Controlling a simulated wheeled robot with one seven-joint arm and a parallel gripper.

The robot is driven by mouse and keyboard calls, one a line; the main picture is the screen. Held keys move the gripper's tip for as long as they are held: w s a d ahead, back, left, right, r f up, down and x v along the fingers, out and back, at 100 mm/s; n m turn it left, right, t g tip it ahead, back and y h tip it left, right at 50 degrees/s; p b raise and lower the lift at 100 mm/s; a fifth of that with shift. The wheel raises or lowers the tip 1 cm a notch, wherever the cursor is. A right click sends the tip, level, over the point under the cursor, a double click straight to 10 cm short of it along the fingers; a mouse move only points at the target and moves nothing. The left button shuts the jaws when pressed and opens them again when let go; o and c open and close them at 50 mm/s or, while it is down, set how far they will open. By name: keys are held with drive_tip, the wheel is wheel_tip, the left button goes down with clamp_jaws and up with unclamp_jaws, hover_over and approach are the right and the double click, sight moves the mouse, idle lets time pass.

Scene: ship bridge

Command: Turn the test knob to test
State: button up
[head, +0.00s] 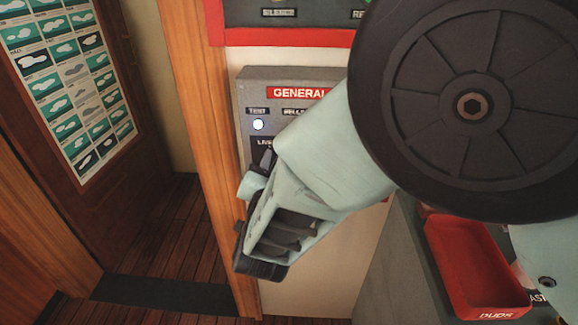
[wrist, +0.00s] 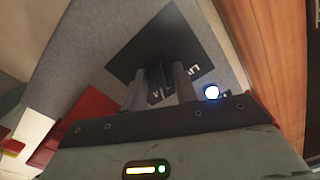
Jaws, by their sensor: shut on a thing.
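A grey panel box (head: 290,75) with a red "GENERAL" label is fixed to the wall in the head view. It carries a lit white lamp (head: 258,124) under a small label that seems to read "TEST". The lamp also glows in the wrist view (wrist: 211,92). Below it is a black plate (head: 258,142) with lettering starting "LI". The dark knob (wrist: 156,72) stands on this plate in the wrist view. My gripper (wrist: 160,80) is shut on the knob, one finger on each side. In the head view my arm covers much of the panel, and the knob's pointer direction cannot be read.
A wooden post (head: 205,150) stands just left of the panel. A red-framed panel (head: 290,37) is above. A red tray (head: 475,265) lies on a grey surface at lower right. A poster (head: 75,85) hangs on the left, with open floor (head: 170,240) below.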

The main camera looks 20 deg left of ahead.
drive_tip(key=shift+f+m+b, duration=0.25)
drive_tip(key=shift+m+b, duration=0.45)
drive_tip(key=shift+b, duration=0.15)
drive_tip(key=shift+r, duration=0.1)
drive_tip(key=o, duration=1)
drive_tip(key=shift+c, duration=0.2)
drive_tip(key=b+v, duration=0.4)
drive_tip(key=v, duration=1.3)
drive_tip(key=shift+s, duration=0.4)
drive_tip(key=shift+a, duration=0.15)
